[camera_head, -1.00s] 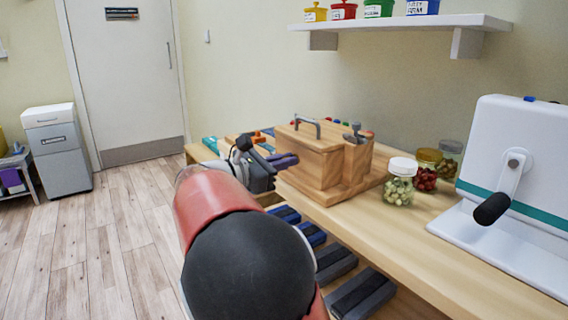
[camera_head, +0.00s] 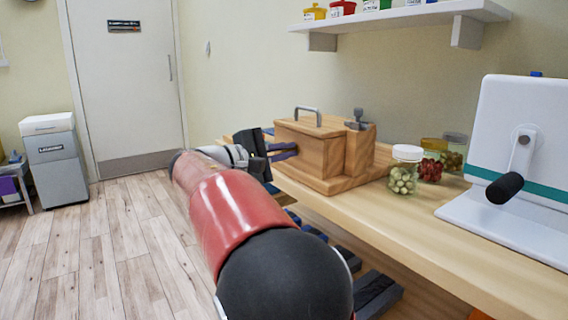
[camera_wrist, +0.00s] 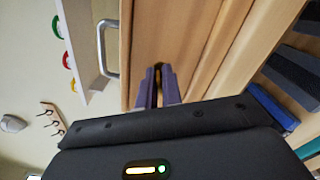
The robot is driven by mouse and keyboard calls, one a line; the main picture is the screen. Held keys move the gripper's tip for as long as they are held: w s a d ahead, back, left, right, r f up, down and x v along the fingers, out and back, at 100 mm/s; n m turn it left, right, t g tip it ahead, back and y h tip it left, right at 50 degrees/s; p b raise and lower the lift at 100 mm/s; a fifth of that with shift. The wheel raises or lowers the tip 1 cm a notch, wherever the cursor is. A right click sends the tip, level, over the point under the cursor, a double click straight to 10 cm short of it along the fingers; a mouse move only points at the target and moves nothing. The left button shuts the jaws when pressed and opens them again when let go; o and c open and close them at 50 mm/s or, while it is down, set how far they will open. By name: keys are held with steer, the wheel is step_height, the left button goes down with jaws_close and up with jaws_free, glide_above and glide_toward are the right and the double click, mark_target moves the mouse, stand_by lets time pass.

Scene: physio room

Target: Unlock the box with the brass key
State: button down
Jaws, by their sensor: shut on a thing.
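The wooden box (camera_head: 308,148) with a grey metal handle on top stands on the wooden bench. It also fills the upper middle of the wrist view (camera_wrist: 190,40). My gripper (camera_head: 294,150) reaches the left-facing side of the box, with its purple fingers at or very near that wood. In the wrist view my gripper (camera_wrist: 158,85) is shut on a small brass-coloured thing, the brass key (camera_wrist: 158,72), of which only a sliver shows between the fingertips. The keyhole is hidden, and I cannot tell whether the key is in it.
Jars (camera_head: 405,170) stand right of the box on the bench (camera_head: 440,230). A white device with a black-gripped crank (camera_head: 515,150) stands farther right. A shelf with coloured tubs (camera_head: 400,20) hangs above. Dark and blue blocks (camera_wrist: 290,75) lie below the bench top.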

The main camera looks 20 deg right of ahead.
steer(key=m+b, duration=0.4)
steer(key=shift+f+m, duration=0.15)
steer(key=shift+m, duration=0.25)
stand_by(0.4)
steer(key=c, duration=1.6)
jaws_free()
steer(key=a, duration=0.2)
steer(key=s+a, duration=0.1)
steer(key=a, duration=0.4)
steer(key=shift+s+a, duration=0.25)
steer(key=shift+a, duration=0.2)
